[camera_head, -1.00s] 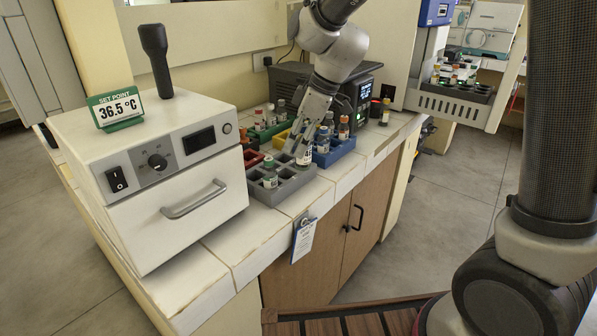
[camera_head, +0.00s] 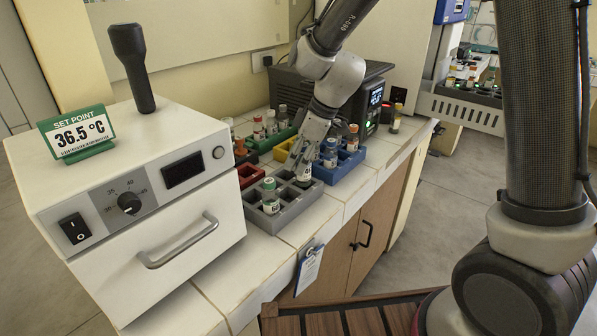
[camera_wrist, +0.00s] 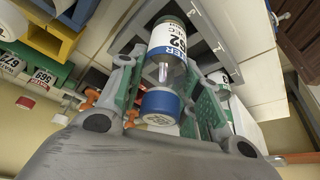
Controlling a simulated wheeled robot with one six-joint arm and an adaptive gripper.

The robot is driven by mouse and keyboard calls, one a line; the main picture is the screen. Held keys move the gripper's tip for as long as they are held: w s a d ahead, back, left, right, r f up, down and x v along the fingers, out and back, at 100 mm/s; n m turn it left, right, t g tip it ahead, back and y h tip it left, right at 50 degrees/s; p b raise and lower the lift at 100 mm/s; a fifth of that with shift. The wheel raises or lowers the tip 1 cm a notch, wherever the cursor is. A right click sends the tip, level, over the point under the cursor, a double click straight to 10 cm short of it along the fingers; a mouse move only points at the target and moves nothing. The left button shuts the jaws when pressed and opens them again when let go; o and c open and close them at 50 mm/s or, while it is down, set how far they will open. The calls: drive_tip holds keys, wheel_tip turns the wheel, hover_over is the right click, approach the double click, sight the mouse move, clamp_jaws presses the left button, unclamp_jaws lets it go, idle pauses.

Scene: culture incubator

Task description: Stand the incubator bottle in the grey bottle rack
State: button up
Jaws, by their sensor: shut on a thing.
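The grey bottle rack (camera_head: 298,208) stands on the tiled bench, right of the white incubator. My gripper (camera_head: 303,165) is shut on the incubator bottle (camera_head: 304,174) at the rack's right end. In the wrist view the bottle (camera_wrist: 170,62) has a blue cap, clear glass and a white label with a blue band. It is between my fingers, its base towards an opening of the grey rack. I cannot tell whether it rests on the rack's floor. A green-capped bottle (camera_head: 270,192) stands in the rack's left part.
The incubator (camera_head: 135,185) with its front handle is close on the left. A blue rack (camera_head: 345,163) with several bottles is just right of my gripper. Red (camera_head: 250,176), yellow and green racks are behind.

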drive_tip(key=shift+f, duration=1.75)
drive_tip(key=shift+f, duration=0.15)
drive_tip(key=o, duration=1)
drive_tip(key=shift+o, duration=0.2)
drive_tip(key=v, duration=1.2)
drive_tip(key=shift+d, duration=0.15)
drive_tip(key=s+d+r+m+t+h, duration=0.1)
drive_tip(key=s+d+r+m+h, duration=0.1)
drive_tip(key=s+d+r+m, duration=0.2)
drive_tip(key=s+d+r+m+t+h, duration=0.2)
drive_tip(key=s+d+r+m, duration=0.2)
drive_tip(key=s+d+m, duration=0.7)
drive_tip(key=s+d, duration=0.7)
drive_tip(key=d, duration=0.3)
drive_tip(key=shift+d, duration=0.35)
